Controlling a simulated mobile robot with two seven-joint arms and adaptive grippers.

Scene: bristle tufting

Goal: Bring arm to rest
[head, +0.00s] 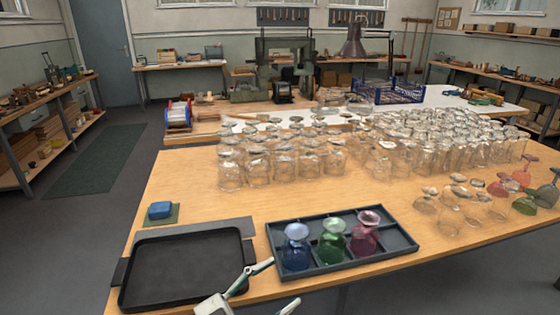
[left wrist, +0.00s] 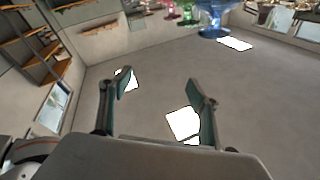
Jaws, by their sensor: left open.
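My left gripper (head: 281,284) is at the bottom of the head view, in front of the table's near edge. Its two fingers are spread apart with nothing between them. The blue glass (left wrist: 212,20) also shows at the top of the left wrist view. My right gripper is not in view.
An empty black tray (head: 185,268) lies at the table's left front, with a blue block (head: 160,210) behind it. Many clear glasses (head: 257,167) crowd the back and right of the wooden table (head: 190,190). A blue crate (head: 390,92) stands farther back.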

